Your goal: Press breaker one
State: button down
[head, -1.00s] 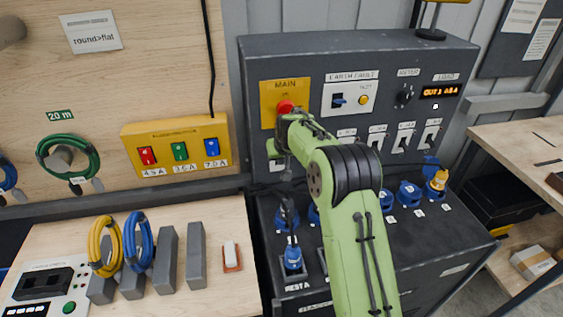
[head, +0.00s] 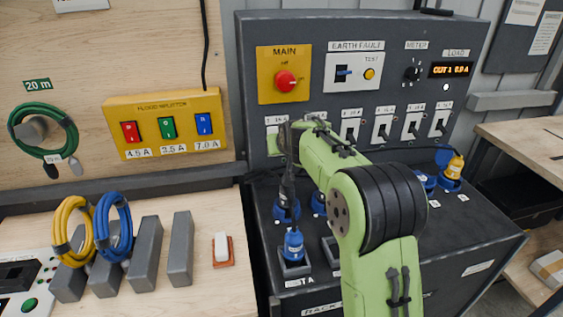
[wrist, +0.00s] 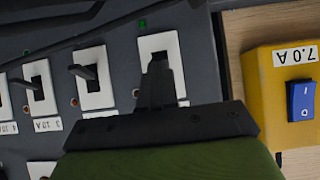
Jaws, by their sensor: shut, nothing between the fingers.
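Breaker one is the leftmost white-plated switch (head: 273,122) in the row on the dark panel, partly hidden behind my gripper in the head view. In the wrist view, its white plate (wrist: 174,44) is at upper centre, beside the yellow box. My gripper (wrist: 158,68) is shut and empty, its fingertips in front of that plate and covering its toggle. In the head view my gripper (head: 287,140) is dark and at the left end of the breaker row. Whether the fingertips touch the toggle, and which way it sits, cannot be told.
Neighbouring breakers (wrist: 95,76) stand close by. The red MAIN knob (head: 285,81) and earth fault plate (head: 353,73) are above. A yellow box (head: 168,124) with three coloured switches is at left. Blue sockets and a plug (head: 293,246) are below.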

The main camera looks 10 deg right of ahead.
jog(key=shift+r+t, duration=0.5)
jog(key=shift+r, duration=0.05)
dwell(0.4)
jog(key=shift+s, duration=0.1)
